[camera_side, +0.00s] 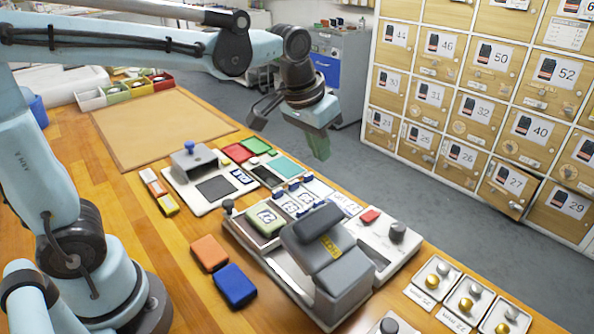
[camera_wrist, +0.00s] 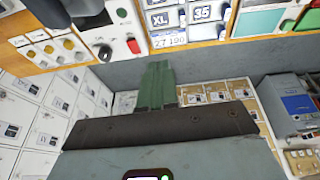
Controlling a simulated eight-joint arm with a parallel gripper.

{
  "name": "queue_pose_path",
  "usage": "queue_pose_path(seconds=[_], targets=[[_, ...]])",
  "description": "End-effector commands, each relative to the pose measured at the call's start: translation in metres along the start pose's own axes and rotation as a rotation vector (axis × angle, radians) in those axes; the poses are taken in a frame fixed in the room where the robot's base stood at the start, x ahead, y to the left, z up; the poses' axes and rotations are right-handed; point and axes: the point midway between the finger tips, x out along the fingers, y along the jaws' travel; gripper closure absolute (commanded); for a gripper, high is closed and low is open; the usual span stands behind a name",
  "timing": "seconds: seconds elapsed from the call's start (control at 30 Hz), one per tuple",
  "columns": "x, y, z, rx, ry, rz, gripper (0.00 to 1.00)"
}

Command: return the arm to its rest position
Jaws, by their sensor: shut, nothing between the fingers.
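My arm reaches in from the left in the side view. My gripper (camera_side: 318,146) hangs in the air near the far edge of the wooden table, fingers pointing down. Its green fingers are together, with nothing seen between them. In the wrist view, my gripper (camera_wrist: 157,88) also shows its green fingers side by side and closed. It appears apart from the panels and the table. No marker for a rest position shows.
The wooden table (camera_side: 190,240) carries a grey press (camera_side: 330,255), an orange block (camera_side: 209,252), a blue block (camera_side: 236,286) and a stamp station (camera_side: 195,165). Numbered lockers (camera_side: 475,100) stand beyond it. A grey cabinet (camera_side: 340,65) stands behind. The brown mat (camera_side: 150,130) is bare.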

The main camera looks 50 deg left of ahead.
Motion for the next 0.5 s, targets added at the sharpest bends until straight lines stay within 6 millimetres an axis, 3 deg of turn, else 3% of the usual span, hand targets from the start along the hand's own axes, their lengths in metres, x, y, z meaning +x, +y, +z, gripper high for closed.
queue_pose_path(seconds=[0.2,0.5], targets=[[-0.011,-0.021,0.047,0.001,0.118,-0.007,1.0],[-0.002,-0.041,0.1,0.007,0.259,-0.027,1.0]])
